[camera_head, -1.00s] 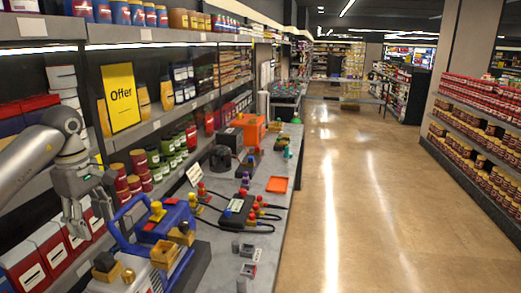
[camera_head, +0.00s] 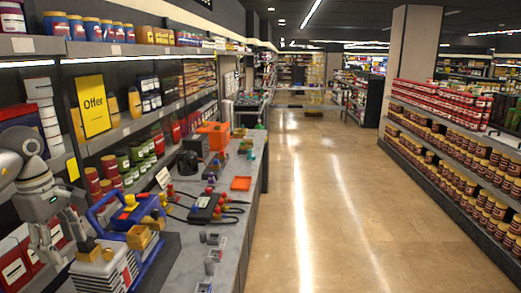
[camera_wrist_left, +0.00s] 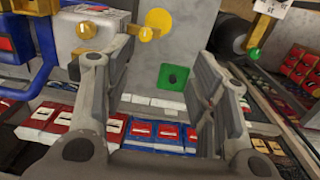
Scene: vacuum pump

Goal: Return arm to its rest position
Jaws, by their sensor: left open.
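My left gripper (camera_head: 66,252) hangs at the lower left of the head view, fingers down, at the left end of the vacuum pump. In the left wrist view its two fingers (camera_wrist_left: 155,65) are spread wide with nothing held between them. The vacuum pump (camera_head: 107,268) has a pale ribbed body, a blue frame and yellow and brass fittings. It stands on the grey counter and is partly cut off by the frame's lower edge. Part of it shows at the upper left of the wrist view (camera_wrist_left: 88,28). My right gripper is not in view.
Shelves of jars and boxes with a yellow Offer sign (camera_head: 94,105) stand close behind my left arm. The counter (camera_head: 235,205) holds a black device with red knobs (camera_head: 204,208), an orange tray (camera_head: 241,183) and small grey blocks. The aisle floor (camera_head: 335,215) is clear.

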